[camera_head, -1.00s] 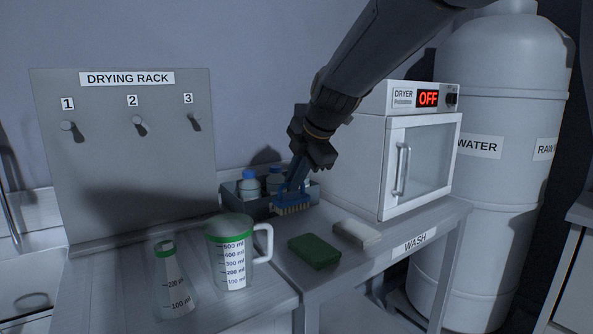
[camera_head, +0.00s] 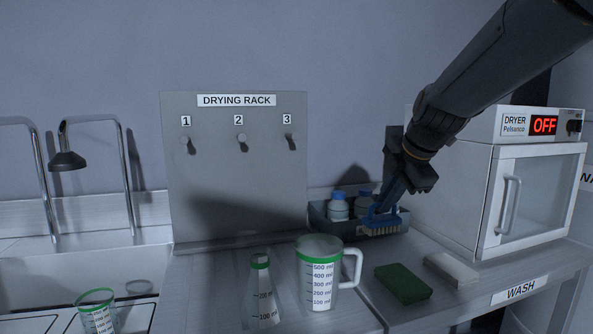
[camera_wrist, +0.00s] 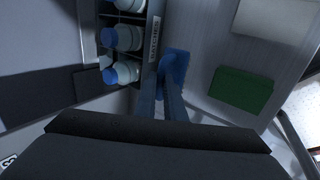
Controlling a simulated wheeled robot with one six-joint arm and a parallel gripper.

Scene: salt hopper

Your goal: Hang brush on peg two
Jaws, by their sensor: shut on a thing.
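The blue brush (camera_head: 382,220) with pale bristles hangs head-down from my gripper (camera_head: 408,176), which is shut on its handle. The brush head is in front of the grey bin; in the wrist view the blue brush (camera_wrist: 175,66) shows beside the bin's edge. The drying rack (camera_head: 235,215) stands at the back, left of my gripper. Peg two (camera_head: 241,138) sticks out under the label 2, bare, between peg one (camera_head: 185,141) and peg three (camera_head: 289,137), also bare.
A grey bin (camera_head: 322,219) holds blue-capped bottles (camera_head: 338,208). A measuring jug (camera_head: 318,275) and a flask (camera_head: 262,295) stand before the rack. A green pad (camera_head: 403,284) and a white pad (camera_head: 452,270) lie on the right, near the dryer (camera_head: 535,200). A sink is at left.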

